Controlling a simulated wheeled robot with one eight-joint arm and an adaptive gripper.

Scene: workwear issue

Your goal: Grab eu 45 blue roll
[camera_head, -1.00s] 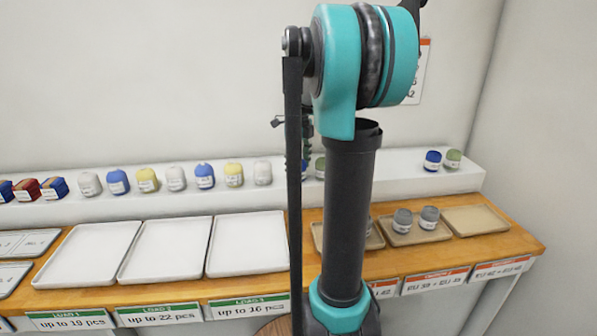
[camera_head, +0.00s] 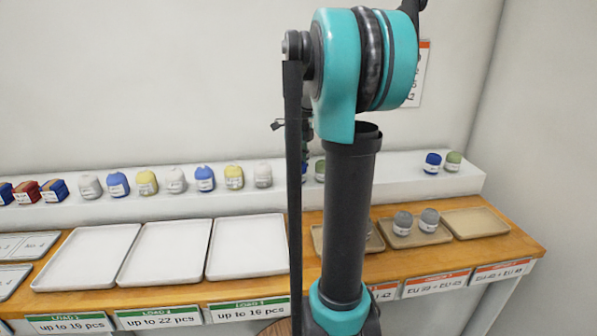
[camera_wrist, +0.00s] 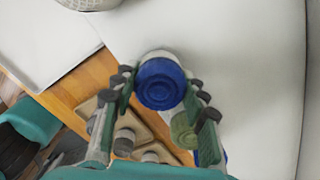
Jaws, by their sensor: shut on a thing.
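In the wrist view a blue roll (camera_wrist: 160,82) with a pale rim sits between the fingertips of my gripper (camera_wrist: 160,92), which is shut on it. Its size label does not show. A green roll (camera_wrist: 183,130) and part of another blue roll (camera_wrist: 196,157) show beyond it. In the head view my arm hides most of my gripper. Another blue roll (camera_head: 432,163) stands at the right end of the shelf. Roll labels are too small to read.
The white shelf (camera_head: 400,189) also carries several grey, yellow and blue rolls at left. Empty white trays (camera_head: 247,244) lie on the wooden counter. A beige tray (camera_head: 400,238) holds two grey rolls; the beige tray (camera_head: 476,223) at far right is empty.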

